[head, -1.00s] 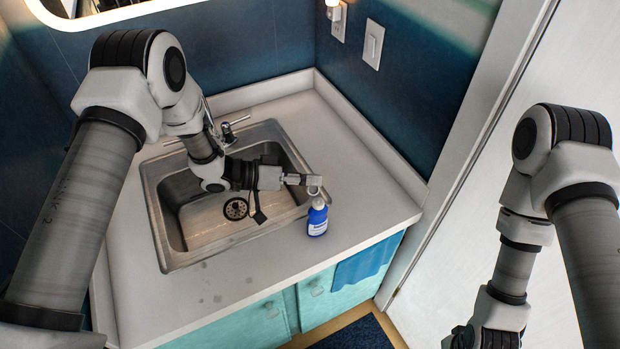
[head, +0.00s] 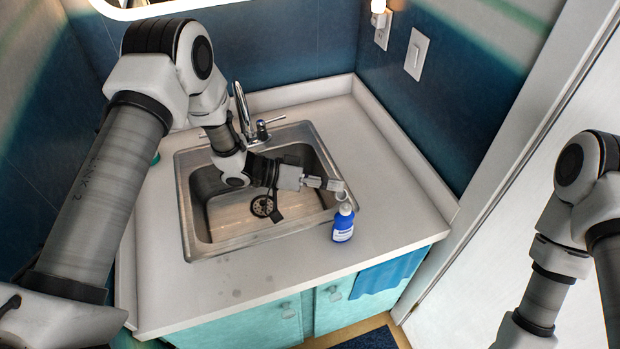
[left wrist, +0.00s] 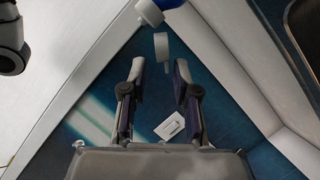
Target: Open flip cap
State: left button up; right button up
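A blue bottle (head: 343,226) with a white top and a pale label stands upright on the counter by the sink's right front corner. A small white cap piece (head: 342,196) shows just above the bottle's top, apart from its neck part. In the left wrist view the bottle (left wrist: 172,3) is cut off at the upper edge, and the white cap piece (left wrist: 163,48) stands out towards my fingers. My left gripper (left wrist: 159,66) is open, with the cap piece at the gap between its fingertips. In the head view this gripper (head: 336,186) is just above the bottle. My right gripper is out of view.
A metal sink (head: 225,243) with a faucet (head: 243,105) lies under my left arm. The white counter (head: 385,190) is clear right of the bottle. Its front edge is close to the bottle, with a blue towel (head: 380,277) hanging below.

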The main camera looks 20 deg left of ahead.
pick_arm(q)
jog(key=v, duration=0.9)
jog(key=shift+a, duration=0.25)
